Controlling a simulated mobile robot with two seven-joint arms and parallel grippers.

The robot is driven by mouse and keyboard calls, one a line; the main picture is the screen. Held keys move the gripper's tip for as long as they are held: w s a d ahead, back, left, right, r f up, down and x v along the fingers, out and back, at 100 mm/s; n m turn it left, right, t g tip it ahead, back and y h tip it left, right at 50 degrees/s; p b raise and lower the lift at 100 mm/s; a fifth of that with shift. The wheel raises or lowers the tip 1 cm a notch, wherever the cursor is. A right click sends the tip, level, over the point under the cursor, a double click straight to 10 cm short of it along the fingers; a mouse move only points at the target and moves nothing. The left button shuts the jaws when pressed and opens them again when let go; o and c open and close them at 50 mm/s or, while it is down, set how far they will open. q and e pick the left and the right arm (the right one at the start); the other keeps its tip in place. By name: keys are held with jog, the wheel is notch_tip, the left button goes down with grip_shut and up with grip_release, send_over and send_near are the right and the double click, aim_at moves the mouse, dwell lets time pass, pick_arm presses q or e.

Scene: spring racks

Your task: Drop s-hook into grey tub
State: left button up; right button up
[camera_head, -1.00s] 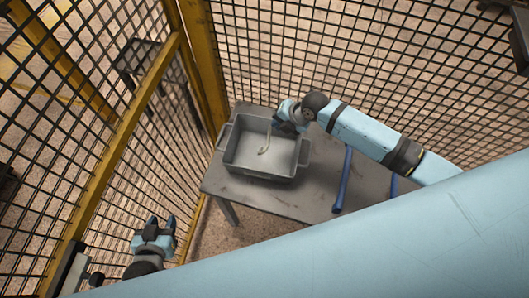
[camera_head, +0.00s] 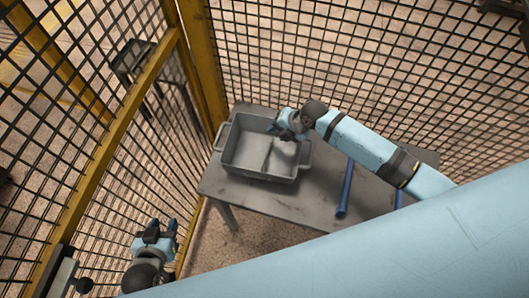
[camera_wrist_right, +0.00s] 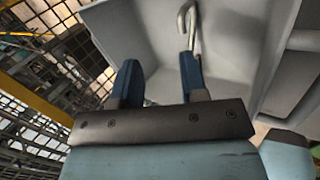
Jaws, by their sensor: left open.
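The grey tub (camera_head: 258,174) stands on the table, and its inner walls fill much of the right wrist view (camera_wrist_right: 235,75). The s-hook (camera_head: 268,155) shows as a thin, darkish shape inside the tub, below my right gripper (camera_head: 280,132). In the right wrist view the s-hook (camera_wrist_right: 192,30) is beyond one fingertip, its lower part hidden behind that finger. My right gripper's fingers (camera_wrist_right: 160,75) are wide apart with nothing between them, above the tub. I cannot tell whether the hook rests on the tub floor. My left gripper (camera_head: 162,227) is open and empty, away from the table.
The grey table (camera_head: 300,197) carries the tub, with a blue bar (camera_head: 345,190) and another blue piece to its right. Black mesh fencing (camera_head: 360,60) with a yellow post (camera_head: 203,70) rises close behind and left.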

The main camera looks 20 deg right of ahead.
jog(key=b+v, duration=0.1)
jog(key=v, duration=1.2)
jog(key=shift+d+r, duration=0.2)
jog(key=shift+r, duration=0.1)
jog(key=shift+s, duration=0.15)
jog(key=s+a+f+m+t, duration=0.1)
jog(key=s+f+m+t, duration=0.1)
jog(key=s+m, duration=0.3)
jog(key=s+a+f+m+t+h, duration=0.1)
jog(key=s+f+m, duration=0.3)
jog(key=m, duration=0.7)
jog(key=s+a+f+m+t+h+p, duration=0.1)
jog(key=s+a+f+m+t, duration=0.1)
jog(key=m, duration=0.7)
jog(key=s+f+t, duration=0.1)
jog(key=s+f, duration=0.1)
jog(key=s, duration=0.1)
jog(key=shift+s+a+f+t, duration=0.3)
jog(key=shift+s+a, duration=0.05)
